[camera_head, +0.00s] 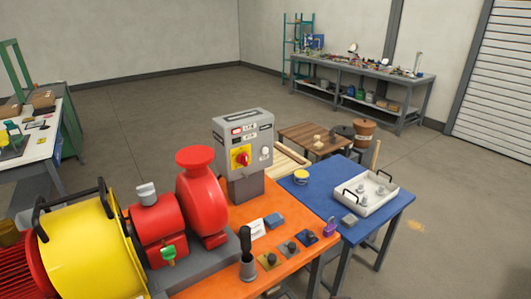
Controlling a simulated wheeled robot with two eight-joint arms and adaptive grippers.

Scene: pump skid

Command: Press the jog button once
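A grey control box (243,140) stands upright on a pedestal at the back of the orange skid. Its front has a small red display (237,131), a red rotary switch on a yellow plate (241,158) and a pale round button (265,152) to the right of the switch. The labels are too small to read, so I cannot tell for certain which control is the jog button. Neither of my grippers is in view.
The orange skid (222,281) carries a red pump (201,201), a yellow guard (85,250) and an upright black handle (246,240). A blue table (337,178) with a white tray (368,207) stands to the right. Open floor lies behind.

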